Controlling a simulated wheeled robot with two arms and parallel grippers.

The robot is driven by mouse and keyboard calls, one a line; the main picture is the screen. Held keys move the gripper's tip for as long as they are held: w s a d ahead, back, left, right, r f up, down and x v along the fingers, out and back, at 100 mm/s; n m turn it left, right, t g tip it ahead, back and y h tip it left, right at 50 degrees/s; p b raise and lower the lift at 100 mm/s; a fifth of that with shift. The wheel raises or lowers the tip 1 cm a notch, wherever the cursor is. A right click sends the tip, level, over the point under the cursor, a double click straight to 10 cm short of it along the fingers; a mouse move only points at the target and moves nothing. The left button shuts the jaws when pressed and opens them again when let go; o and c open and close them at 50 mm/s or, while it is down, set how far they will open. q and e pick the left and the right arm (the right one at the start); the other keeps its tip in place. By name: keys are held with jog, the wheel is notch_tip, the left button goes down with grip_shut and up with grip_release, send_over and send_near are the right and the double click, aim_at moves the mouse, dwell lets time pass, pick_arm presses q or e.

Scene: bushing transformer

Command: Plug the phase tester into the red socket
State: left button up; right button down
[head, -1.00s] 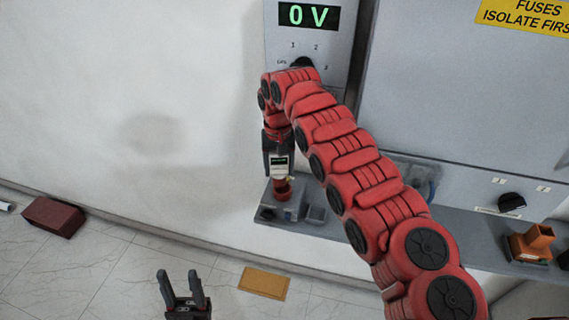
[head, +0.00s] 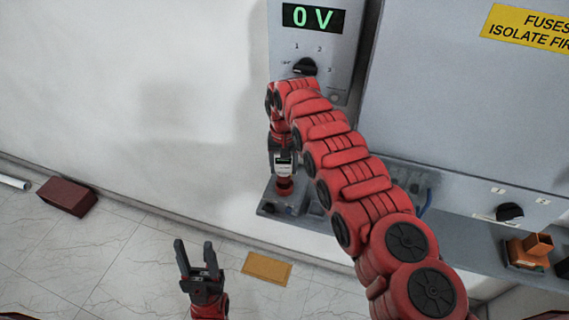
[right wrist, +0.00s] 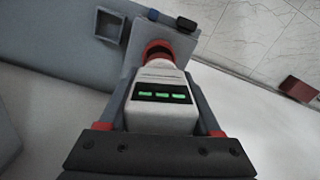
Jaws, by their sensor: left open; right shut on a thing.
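The phase tester (head: 284,165) is a small white device with a dark display, pointing down over the shelf at the wall. My right gripper (head: 283,158) is shut on it; in the right wrist view the tester (right wrist: 165,105) shows green marks on its display. The red socket (head: 285,188) stands on the shelf, directly below the tester. In the right wrist view the tester's front end meets the red socket (right wrist: 160,48); how deep it sits in it is hidden. My left gripper (head: 198,265) is open and empty, low over the floor.
A grey panel reads 0 V (head: 313,18) and has a black knob (head: 304,67). The shelf (head: 325,225) also carries a square grey holder (right wrist: 109,24) and an orange block (head: 538,243). A brown box (head: 67,196) and a tan sheet (head: 267,268) lie on the floor.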

jog(key=shift+d+f+b, duration=0.15)
jog(key=shift+f+b, duration=0.15)
jog(key=shift+f, duration=0.4)
jog(key=shift+f+b, duration=1.4)
jog(key=shift+f, duration=0.2)
grip_release()
